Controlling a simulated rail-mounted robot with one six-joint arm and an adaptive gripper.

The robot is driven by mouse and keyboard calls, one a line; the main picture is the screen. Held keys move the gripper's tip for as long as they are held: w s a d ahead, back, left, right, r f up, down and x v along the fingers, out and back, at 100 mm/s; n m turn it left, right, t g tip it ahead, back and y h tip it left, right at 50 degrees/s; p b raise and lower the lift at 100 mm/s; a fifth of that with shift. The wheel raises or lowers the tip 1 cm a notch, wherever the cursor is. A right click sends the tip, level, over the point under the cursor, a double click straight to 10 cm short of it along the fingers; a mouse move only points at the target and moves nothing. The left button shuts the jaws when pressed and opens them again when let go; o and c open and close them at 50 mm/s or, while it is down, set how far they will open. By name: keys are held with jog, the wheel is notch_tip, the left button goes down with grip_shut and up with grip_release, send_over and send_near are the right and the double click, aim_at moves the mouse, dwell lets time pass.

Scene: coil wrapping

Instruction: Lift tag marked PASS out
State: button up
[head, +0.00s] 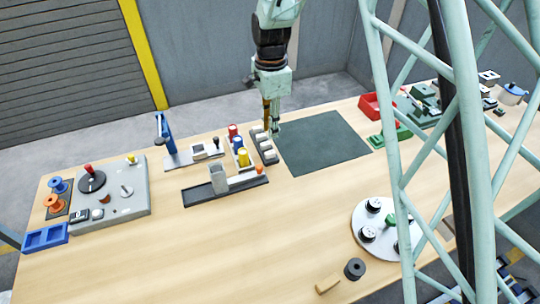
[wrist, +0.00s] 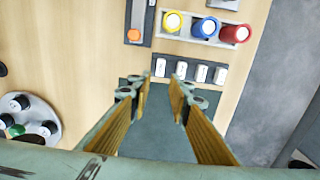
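A dark rack (head: 258,137) holds several pale tags (head: 267,154) in a row, just left of the dark green mat in the head view. In the wrist view the rack (wrist: 190,82) shows white tags (wrist: 201,73) standing in it, beyond my fingertips. Their markings are too small to read, so I cannot tell which says PASS. My gripper (wrist: 161,88) is open, with nothing between its fingers. In the head view my gripper (head: 271,122) hangs over the rack's right side and hides part of it.
A tray with red, blue and yellow spools (head: 238,150) stands left of the rack. A dark fixture with an orange knob (head: 225,185) is in front. The green mat (head: 322,143) is bare. A round turntable (head: 385,228) sits front right. The table's front middle is clear.

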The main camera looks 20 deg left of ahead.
send_over(270, 152)
jog(key=shift+d+f, duration=0.1)
jog(key=shift+f, duration=2.95)
jog(key=shift+f, duration=2.6)
jog(key=shift+c, duration=0.6)
jog(key=c, duration=0.3)
jog(key=shift+c, duration=0.2)
jog(key=shift+r, duration=0.1)
